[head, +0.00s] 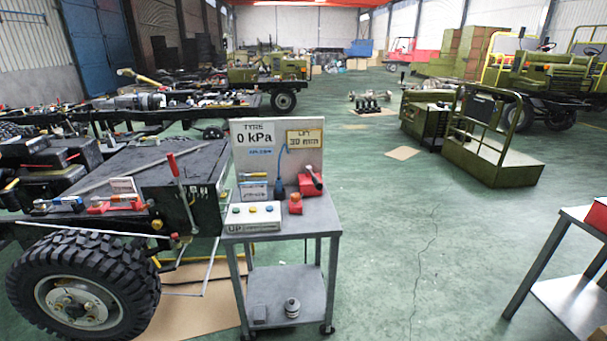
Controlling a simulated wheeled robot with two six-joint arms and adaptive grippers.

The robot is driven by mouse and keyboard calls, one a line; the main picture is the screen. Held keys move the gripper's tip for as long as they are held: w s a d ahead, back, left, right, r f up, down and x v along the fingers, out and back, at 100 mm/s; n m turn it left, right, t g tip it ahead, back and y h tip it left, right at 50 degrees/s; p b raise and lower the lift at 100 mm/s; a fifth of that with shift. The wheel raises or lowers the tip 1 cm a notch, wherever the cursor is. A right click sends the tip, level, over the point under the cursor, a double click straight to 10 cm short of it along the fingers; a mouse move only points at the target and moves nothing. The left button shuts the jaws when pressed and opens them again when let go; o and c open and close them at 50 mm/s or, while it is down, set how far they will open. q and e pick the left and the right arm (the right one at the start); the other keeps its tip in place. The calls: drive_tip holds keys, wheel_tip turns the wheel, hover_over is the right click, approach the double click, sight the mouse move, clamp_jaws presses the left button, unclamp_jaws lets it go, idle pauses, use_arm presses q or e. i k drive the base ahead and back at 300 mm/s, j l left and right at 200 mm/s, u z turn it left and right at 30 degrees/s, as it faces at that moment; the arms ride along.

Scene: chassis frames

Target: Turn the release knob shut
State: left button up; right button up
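A grey two-shelf cart (283,226) stands beside a chassis frame with a large tyre (82,283). A jack-like device with a red-tipped upright lever (181,185) stands by the frame's right end, with a small yellow round part (157,225) near it. A small red knob-like piece (295,203) sits on the cart's top. I cannot tell which of these is the release knob, or whether it is shut. Neither of my grippers shows in the head view.
The cart carries a white button box (252,216), a board reading 0 kPa and 30 mm (277,150), and a red-and-black tool (311,180). Another table (560,262) with a red box (597,215) stands at the right edge. Green floor between them is clear.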

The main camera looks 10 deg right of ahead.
sight(295, 197)
drive_tip(key=i+j, duration=0.5)
drive_tip(key=j, duration=0.2)
drive_tip(key=i+j+z, duration=0.1)
drive_tip(key=i+j, duration=0.4)
drive_tip(key=j, duration=0.25)
drive_tip(key=i+j, duration=0.2)
drive_tip(key=j, duration=0.2)
drive_tip(key=l+z, duration=0.05)
